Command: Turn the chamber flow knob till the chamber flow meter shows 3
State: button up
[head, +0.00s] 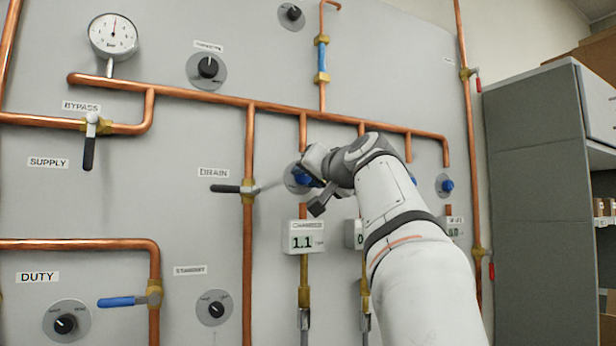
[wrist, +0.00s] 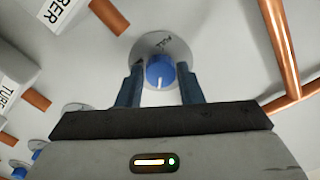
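The chamber flow knob (head: 302,177) is blue on a round grey plate on the wall panel, partly covered by my gripper (head: 312,190) in the head view. In the wrist view the blue knob (wrist: 159,72) has a white pointer line toward the bottom of the picture. My gripper (wrist: 160,80) has one finger on each side of it, with what looks like a narrow gap. The fingers look open around the knob; contact is not clear. The chamber flow meter (head: 306,237) below reads 1.1.
A second meter (head: 354,234) is half hidden behind my arm. Another blue knob (head: 447,186) is to the right. Copper pipes (head: 250,150) cross the panel, and a drain valve handle (head: 225,188) sticks out at left. A grey cabinet (head: 540,200) stands at the right.

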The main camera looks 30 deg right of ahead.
jog(key=o, duration=0.4)
jog(key=s+b, duration=0.1)
jog(key=s, duration=0.6)
jog(key=shift+s+d, duration=0.1)
jog(key=shift+s, duration=0.3)
